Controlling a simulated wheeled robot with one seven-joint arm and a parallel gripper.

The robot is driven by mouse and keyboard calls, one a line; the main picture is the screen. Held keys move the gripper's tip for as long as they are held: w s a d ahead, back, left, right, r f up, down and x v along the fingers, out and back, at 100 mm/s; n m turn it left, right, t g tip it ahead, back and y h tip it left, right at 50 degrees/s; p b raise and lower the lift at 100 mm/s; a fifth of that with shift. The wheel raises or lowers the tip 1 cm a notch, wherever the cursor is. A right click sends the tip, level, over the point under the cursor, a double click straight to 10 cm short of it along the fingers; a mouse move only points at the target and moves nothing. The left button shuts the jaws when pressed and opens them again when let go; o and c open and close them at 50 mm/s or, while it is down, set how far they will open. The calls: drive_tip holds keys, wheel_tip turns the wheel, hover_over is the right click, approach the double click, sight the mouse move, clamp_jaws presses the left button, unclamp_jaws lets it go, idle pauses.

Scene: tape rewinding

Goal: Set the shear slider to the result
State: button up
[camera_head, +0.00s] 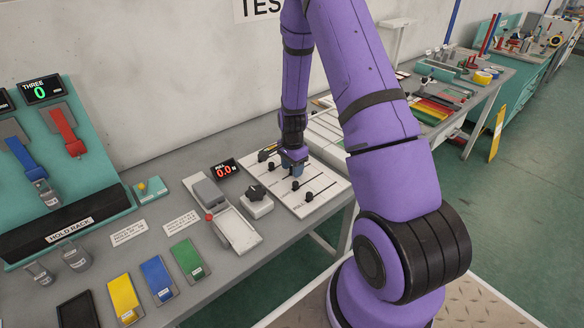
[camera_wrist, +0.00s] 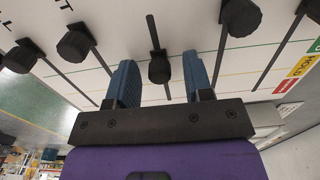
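A white slider panel (camera_head: 322,205) lies on the bench, with several black knobs on dark slots. My gripper (camera_head: 292,158) is over the panel's far part, pointing down. In the wrist view my gripper (camera_wrist: 159,60) has its two blue fingers apart. A black slider knob (camera_wrist: 158,67) shows between them, with a gap on each side. Other knobs stand to the left (camera_wrist: 75,43) and right (camera_wrist: 240,16). I cannot read which slider is the shear one. A small display (camera_head: 224,169) marked PULL reads 0.0 in red.
A black rotary knob on a white box (camera_head: 257,200) and a grey pull fixture (camera_head: 236,232) stand left of the panel. Yellow, blue and green strips (camera_head: 187,258) lie in front. A teal hold rack (camera_head: 95,165) with hanging straps is at far left. Coloured labels (camera_wrist: 300,68) border the sliders.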

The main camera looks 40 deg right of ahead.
drive_tip(key=shift+r, duration=0.1)
wheel_tip(320, 180, up, 11)
drive_tip(key=shift+f, duration=0.2)
idle(0.4)
idle(0.4)
drive_tip(key=s+a+r+n+t, duration=0.1)
drive_tip(key=s+a+r+n, duration=0.2)
drive_tip(key=r, duration=0.4)
drive_tip(key=s+a+r+n+t, duration=0.1)
drive_tip(key=s+a+r+n, duration=0.1)
drive_tip(key=a+r, duration=0.35)
drive_tip(key=s+a+r+n+t, duration=0.1)
drive_tip(key=s+a+r+n, duration=0.15)
drive_tip(key=r, duration=0.65)
drive_tip(key=s+a+r+n, duration=0.2)
drive_tip(key=s+r+n, duration=0.1)
drive_tip(key=s, duration=0.3)
drive_tip(key=s+a+r+n+t, duration=0.1)
drive_tip(key=s+a+r+n, duration=0.1)
drive_tip(key=s, duration=0.4)
drive_tip(key=s+a+r+n+t, duration=0.1)
drive_tip(key=s+a+r+n, duration=0.1)
drive_tip(key=s+r+n, duration=0.2)
drive_tip(key=s+n, duration=0.1)
drive_tip(key=s, duration=0.2)
